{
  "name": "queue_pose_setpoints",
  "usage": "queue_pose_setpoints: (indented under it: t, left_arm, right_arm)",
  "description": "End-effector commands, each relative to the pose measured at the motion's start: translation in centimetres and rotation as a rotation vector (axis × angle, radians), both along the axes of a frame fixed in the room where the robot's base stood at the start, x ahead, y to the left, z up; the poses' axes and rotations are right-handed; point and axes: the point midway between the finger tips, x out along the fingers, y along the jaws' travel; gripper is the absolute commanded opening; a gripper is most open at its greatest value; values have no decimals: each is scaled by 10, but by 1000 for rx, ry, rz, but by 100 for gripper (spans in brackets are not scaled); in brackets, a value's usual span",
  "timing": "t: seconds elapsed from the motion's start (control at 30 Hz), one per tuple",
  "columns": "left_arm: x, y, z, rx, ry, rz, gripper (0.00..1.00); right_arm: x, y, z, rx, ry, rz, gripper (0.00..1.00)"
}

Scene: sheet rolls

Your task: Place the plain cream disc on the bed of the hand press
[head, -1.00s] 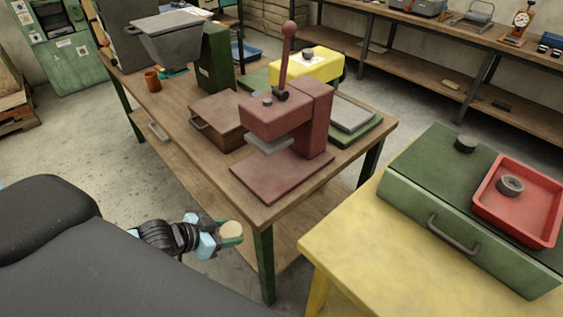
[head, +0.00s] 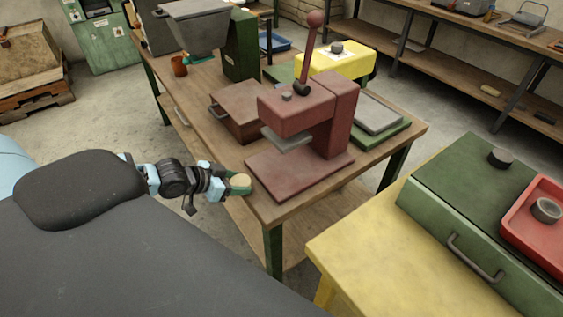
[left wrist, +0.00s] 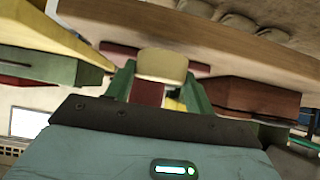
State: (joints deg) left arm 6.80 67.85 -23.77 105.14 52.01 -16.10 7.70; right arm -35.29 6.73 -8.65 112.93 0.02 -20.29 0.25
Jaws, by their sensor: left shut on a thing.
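The plain cream disc (head: 240,180) is held at the tips of my left gripper (head: 232,185), just off the left edge of the table. In the left wrist view the disc (left wrist: 162,66) sits between the two green fingers of the gripper (left wrist: 160,85), which are shut on it. The hand press (head: 310,115) is dark red, with a raised lever and ball knob, and stands at the table's near corner. Its flat bed (head: 290,175) is bare and lies just right of the disc, apart from it. My right gripper is not in view.
The wooden table (head: 268,208) has green legs. A brown box with a handle (head: 238,108) stands behind the press, and a yellow machine (head: 345,62) behind that. A yellow bench (head: 350,245) at right bears a green case (head: 440,220) and a red tray (head: 520,215) with a grey ring (head: 546,210).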

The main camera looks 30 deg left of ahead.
Motion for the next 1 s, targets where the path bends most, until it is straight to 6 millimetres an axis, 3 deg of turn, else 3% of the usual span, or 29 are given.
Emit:
queue_pose_setpoints:
  t: [0.5, 1.0]
  left_arm:
    - [78, -33, 2, -3, -4, -2, 26]
    - [106, -45, 2, -4, -4, -1, 26]
  right_arm:
    - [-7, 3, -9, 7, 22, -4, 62]
    - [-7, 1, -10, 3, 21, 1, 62]
